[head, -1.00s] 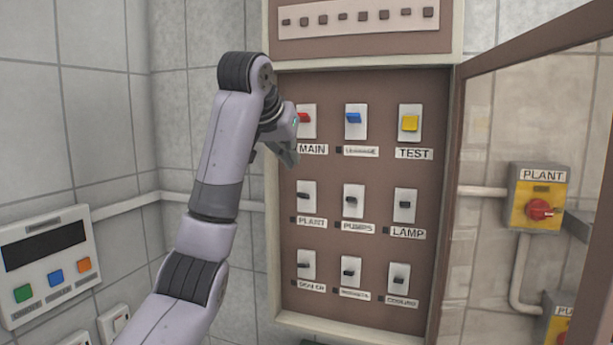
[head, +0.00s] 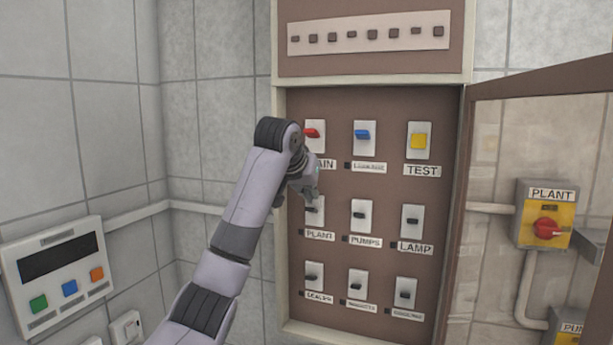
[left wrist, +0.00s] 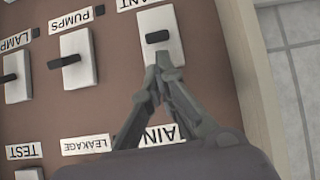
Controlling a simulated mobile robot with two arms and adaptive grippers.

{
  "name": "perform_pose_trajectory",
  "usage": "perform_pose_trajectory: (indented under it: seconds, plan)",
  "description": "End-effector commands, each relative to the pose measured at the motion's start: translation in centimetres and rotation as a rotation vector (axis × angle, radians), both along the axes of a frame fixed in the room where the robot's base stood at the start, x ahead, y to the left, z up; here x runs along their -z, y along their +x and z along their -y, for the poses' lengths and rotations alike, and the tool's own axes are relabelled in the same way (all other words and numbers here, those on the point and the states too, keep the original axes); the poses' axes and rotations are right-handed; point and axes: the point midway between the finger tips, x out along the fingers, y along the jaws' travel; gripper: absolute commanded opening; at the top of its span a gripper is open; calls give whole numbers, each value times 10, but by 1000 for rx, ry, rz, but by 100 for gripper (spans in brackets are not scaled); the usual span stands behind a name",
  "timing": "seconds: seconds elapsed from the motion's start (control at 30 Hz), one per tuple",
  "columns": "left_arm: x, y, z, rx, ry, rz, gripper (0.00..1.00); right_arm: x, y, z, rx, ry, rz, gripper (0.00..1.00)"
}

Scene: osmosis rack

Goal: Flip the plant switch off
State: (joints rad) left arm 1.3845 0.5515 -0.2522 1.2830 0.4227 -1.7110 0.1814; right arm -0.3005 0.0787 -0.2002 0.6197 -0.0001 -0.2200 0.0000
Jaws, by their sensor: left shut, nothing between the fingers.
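The plant switch (head: 315,217) is a white plate with a small black toggle, in the middle row at the left of the brown panel. In the head view my gripper partly covers its top. In the left wrist view, which is upside down, the plant switch's black toggle (left wrist: 157,36) shows clear. My left gripper (head: 312,196) is shut and empty. Its fingertips (left wrist: 163,62) are at the plate's upper edge, just above the toggle; I cannot tell whether they touch. My right gripper is not in view.
The red main switch (head: 314,133) is just above my gripper. The pumps switch (head: 361,215) is to the right. The panel's glazed door (head: 462,190) stands open at the right. Beyond it is a yellow box with a red knob (head: 547,228), also labelled PLANT.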

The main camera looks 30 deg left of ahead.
Motion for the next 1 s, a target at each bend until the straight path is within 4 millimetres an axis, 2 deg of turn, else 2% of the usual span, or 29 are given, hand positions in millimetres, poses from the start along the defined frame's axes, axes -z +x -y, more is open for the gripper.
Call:
perform_pose_trajectory:
  seconds: [0.47,0.73,1.0]
  plan:
    - [6,5,-2,-1,1,1,0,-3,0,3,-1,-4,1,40]
    - [13,3,-1,-1,19,69,0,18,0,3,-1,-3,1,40]
    - [10,1,-1,-1,32,131,0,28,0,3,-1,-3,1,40]
